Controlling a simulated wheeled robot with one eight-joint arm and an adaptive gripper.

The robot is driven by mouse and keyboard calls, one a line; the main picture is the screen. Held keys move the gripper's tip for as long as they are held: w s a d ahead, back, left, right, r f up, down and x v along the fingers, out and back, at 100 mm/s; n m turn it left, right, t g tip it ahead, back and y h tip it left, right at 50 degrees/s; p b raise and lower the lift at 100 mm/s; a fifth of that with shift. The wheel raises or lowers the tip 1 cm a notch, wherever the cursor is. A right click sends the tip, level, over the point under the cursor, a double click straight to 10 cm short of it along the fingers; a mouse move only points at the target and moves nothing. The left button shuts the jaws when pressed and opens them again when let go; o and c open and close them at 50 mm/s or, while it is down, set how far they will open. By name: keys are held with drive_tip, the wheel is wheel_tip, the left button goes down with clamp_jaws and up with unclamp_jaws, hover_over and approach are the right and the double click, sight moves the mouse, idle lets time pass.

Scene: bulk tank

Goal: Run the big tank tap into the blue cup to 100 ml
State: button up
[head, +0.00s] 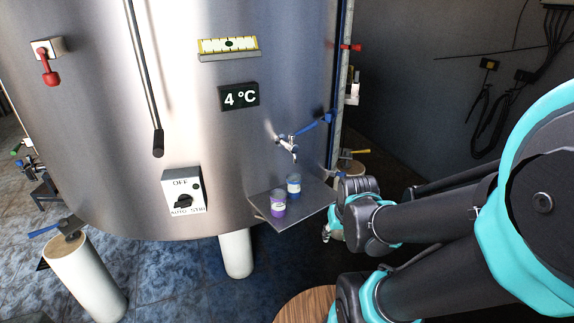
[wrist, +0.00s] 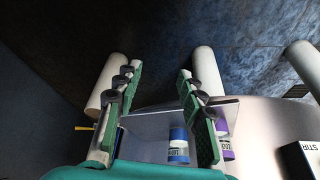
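The blue cup (head: 294,187) stands upright on a small metal shelf (head: 312,204) on the tank's front. It appears below the spout of the metal tap (head: 288,142), which has a blue lever (head: 318,122) pointing up to the right. No stream shows at the spout. The cup's fill level is too small to read. My gripper (head: 338,222) is right of the shelf, apart from the cup. In the wrist view my gripper (wrist: 160,76) is open and empty, with the blue cup (wrist: 178,146) visible between its fingers, beyond them.
A purple cup (head: 278,203) stands left of the blue cup on the shelf. The tank (head: 110,120) carries a 4 °C display (head: 239,95), a switch box (head: 184,193) and a long dark-gripped bar (head: 158,142). White legs (head: 236,255) stand below. A round wooden top (head: 305,306) is near the front.

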idle(0.3)
drive_tip(key=m+g+y, duration=0.1)
drive_tip(key=m+g, duration=0.1)
drive_tip(key=m, duration=0.9)
approach(310, 124)
drive_tip(key=x, duration=0.9)
drive_tip(key=shift+w+f, duration=0.1)
drive_tip(key=shift+f, duration=0.2)
clamp_jaws()
